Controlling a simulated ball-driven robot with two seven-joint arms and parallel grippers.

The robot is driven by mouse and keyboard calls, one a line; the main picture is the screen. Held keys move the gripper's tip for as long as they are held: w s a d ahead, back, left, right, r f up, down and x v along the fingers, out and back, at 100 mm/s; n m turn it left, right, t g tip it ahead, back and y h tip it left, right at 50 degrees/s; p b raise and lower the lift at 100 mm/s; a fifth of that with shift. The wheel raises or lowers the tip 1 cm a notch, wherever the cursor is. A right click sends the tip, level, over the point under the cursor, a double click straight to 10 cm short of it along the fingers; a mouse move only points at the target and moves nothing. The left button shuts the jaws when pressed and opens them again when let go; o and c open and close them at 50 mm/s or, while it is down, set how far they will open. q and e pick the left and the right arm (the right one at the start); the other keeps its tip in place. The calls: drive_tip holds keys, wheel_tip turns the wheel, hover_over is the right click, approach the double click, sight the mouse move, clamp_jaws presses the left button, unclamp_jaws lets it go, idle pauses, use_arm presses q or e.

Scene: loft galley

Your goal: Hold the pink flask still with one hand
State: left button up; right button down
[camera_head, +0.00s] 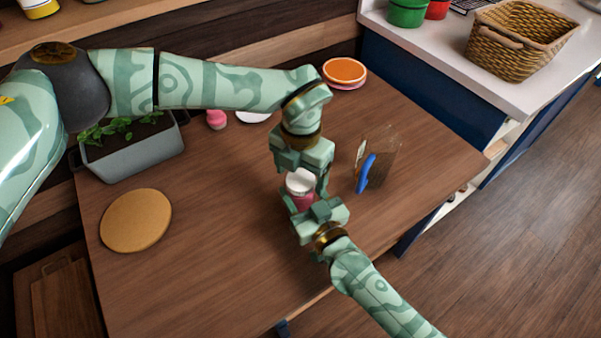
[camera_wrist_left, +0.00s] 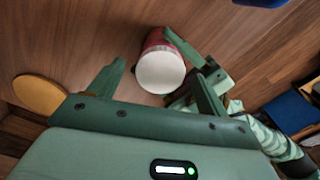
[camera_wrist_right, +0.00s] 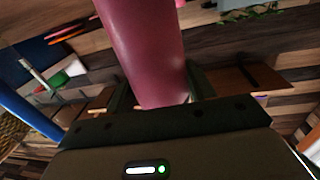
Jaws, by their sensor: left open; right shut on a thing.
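The pink flask (camera_head: 302,198) with a white lid (camera_head: 300,182) stands near the middle of the wooden table. My right gripper (camera_head: 318,215) is shut on the flask's body from the front. In the right wrist view the flask (camera_wrist_right: 148,50) fills the space between the fingers. My left gripper (camera_head: 301,170) is above the flask with its fingers apart around the lid. In the left wrist view the white lid (camera_wrist_left: 160,72) lies between and beyond the open fingers, and I cannot tell whether they touch it.
A clear pitcher with a blue handle (camera_head: 366,173) stands just right of the flask. A round cork mat (camera_head: 136,220) and a grey herb planter (camera_head: 135,158) are at the left. Orange-topped round things (camera_head: 345,72) sit at the back. The table's front left is clear.

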use_arm(q)
wheel_tip(320, 180, up, 11)
drive_tip(key=shift+r, duration=0.15)
use_arm(e)
drive_tip(key=shift+c, duration=2.3)
unclamp_jaws()
drive_tip(key=shift+s, duration=0.1)
use_arm(q)
wheel_tip(320, 180, up, 3)
drive_tip(key=shift+s+p, duration=0.15)
drive_tip(key=shift+p, duration=1)
use_arm(e)
drive_tip(key=v, duration=1.6)
drive_tip(key=shift+f, duration=0.1)
